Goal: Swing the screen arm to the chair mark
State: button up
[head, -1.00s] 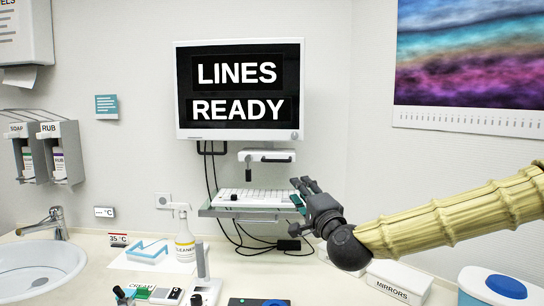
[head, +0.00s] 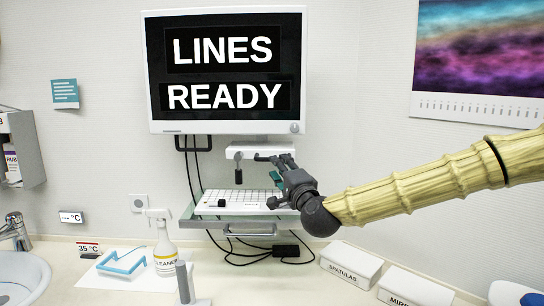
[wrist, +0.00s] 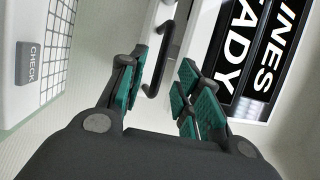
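The screen (head: 226,125), reading LINES READY, faces me above the counter. Under it is a white bracket (head: 250,145) with a dark handle bar; a keyboard (head: 238,200) rests on a tray below. I see no chair mark.
A spray bottle (head: 162,245) and a blue-framed item (head: 122,262) stand on the counter at left, near the sink (head: 22,278). Boxes labelled SPATULAS (head: 350,266) and MIRRORS (head: 414,288) stand below my arm. Cables hang behind the tray.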

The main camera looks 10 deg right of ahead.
jog(key=p+x, duration=0.1)
jog(key=x, duration=0.4)
jog(key=shift+w+p, duration=0.35)
jog(key=shift+a+r, duration=0.1)
jog(key=shift+c, duration=0.3)
grip_shut()
